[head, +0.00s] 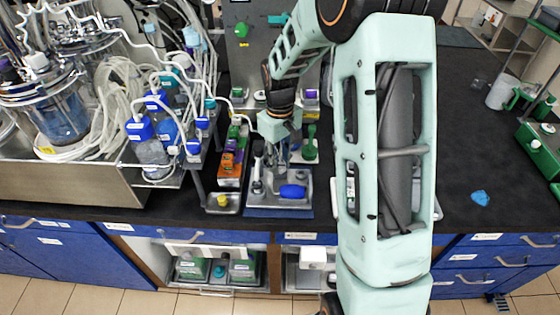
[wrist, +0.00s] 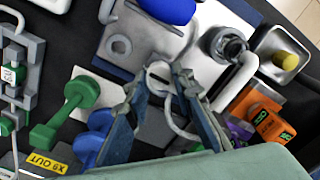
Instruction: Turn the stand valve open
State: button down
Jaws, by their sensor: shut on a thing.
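A metal stand (head: 265,202) with a blue handle (head: 292,191) sits on a blue mat near the front edge of the bench. The blue handle also shows at the top of the wrist view (wrist: 168,10). My gripper (head: 282,166) points down over the back part of this stand. In the wrist view its fingertips (wrist: 161,80) are closed around a small pale grey rounded part (wrist: 158,72), apart from the blue handle. I cannot tell for sure whether this grey part is the stand valve. The fingers and my arm hide part of the stand.
A green handle (head: 310,150) stands close behind and right of the gripper. Orange boxes (head: 230,168) and a small metal tray with a yellow knob (head: 222,203) stand to the left. Bottles with blue caps (head: 140,130) crowd further left. The bench at right is mostly clear.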

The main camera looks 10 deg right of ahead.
aim_at(280, 165)
dwell(0.3)
jog(key=c, duration=1.7)
grip_release()
jog(key=shift+o, duration=0.2)
notch_tip(280, 165, up, 12)
